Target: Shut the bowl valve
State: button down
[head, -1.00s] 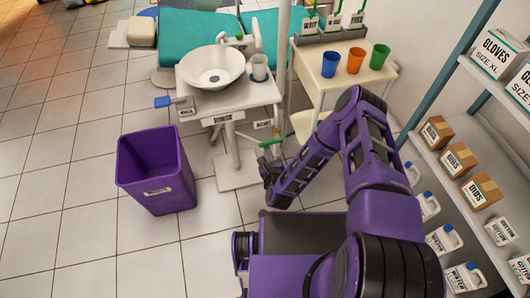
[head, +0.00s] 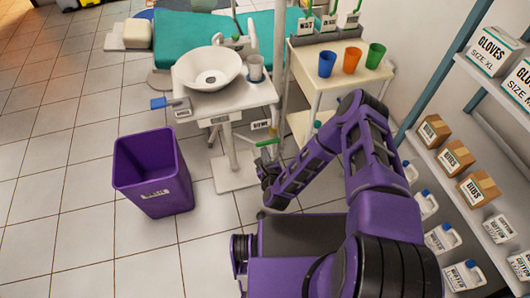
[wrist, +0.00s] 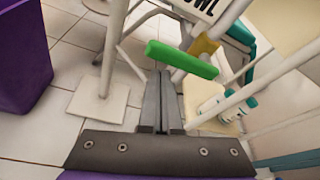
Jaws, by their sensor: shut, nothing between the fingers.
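The bowl valve's green lever (head: 267,142) sits low under the white basin (head: 208,68), below a small label (head: 261,124). In the wrist view the same green lever (wrist: 182,59) lies crosswise just beyond my fingertips, beside a yellow part and a label ending in "WL". My gripper (wrist: 161,74) is shut and empty, its tips just short of the lever in that picture. I cannot tell whether they touch it. In the head view my gripper (head: 264,170) is small and dark, just below the lever.
A purple bin (head: 152,190) stands on the floor at left. A cart (head: 338,85) with cups is behind my arm, and shelves (head: 470,150) line the right.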

jog(key=s+d+p, duration=0.1)
jog(key=s+d, duration=0.1)
jog(key=s, duration=0.7)
jog(key=shift+d, duration=0.3)
jog(key=shift+s+r, duration=0.1)
